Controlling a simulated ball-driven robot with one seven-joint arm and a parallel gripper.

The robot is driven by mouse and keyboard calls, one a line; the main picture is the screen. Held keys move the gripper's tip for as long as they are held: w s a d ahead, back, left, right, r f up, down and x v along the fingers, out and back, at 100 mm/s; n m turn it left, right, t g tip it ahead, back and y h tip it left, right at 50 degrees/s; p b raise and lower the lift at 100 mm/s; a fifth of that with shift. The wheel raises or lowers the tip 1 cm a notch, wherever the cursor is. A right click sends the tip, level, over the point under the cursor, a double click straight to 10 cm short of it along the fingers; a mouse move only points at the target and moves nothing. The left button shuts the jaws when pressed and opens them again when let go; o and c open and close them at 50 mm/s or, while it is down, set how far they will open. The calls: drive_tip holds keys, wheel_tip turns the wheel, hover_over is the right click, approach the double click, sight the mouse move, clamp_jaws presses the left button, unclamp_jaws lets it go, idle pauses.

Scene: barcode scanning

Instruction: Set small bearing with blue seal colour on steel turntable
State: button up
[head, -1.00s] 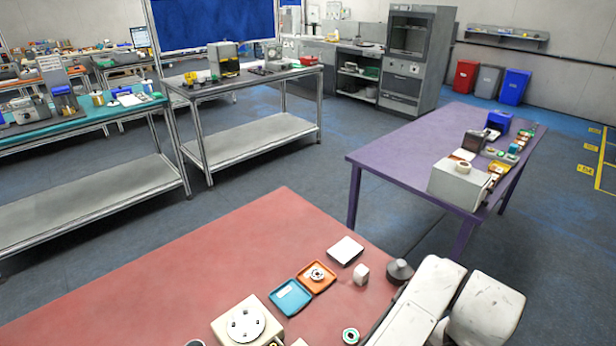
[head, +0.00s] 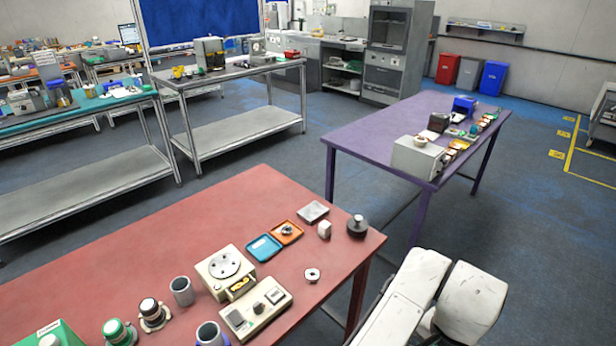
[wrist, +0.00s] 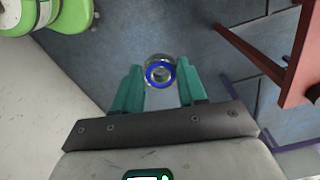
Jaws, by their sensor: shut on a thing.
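A small bearing with a blue seal ring (wrist: 148,74) is held between the teal fingertips of my gripper (wrist: 160,84) in the wrist view. The gripper is shut on it, with its round face toward the camera and floor behind it. The steel turntable (head: 225,264) is a round silver disc with dark holes on a beige housing (head: 214,284), on the red table in the head view. The disc looks free of any bearing. My gripper and the held bearing are out of the head view; only my white arm links show at the lower right, off the table's edge.
On the red table (head: 130,262) are a ring-shaped bearing (head: 312,274), an orange tray (head: 287,232) with a part, a blue tray (head: 263,248), a beige scale-like device (head: 256,309), a dark weight (head: 357,226) and grey cups (head: 182,291). A purple table (head: 370,148) stands behind.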

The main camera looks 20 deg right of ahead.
drive_tip(key=w+a+f+n, duration=1.1)
drive_tip(key=w+a+n, duration=0.2)
drive_tip(key=n, duration=0.3)
drive_tip(key=shift+f, duration=0.3)
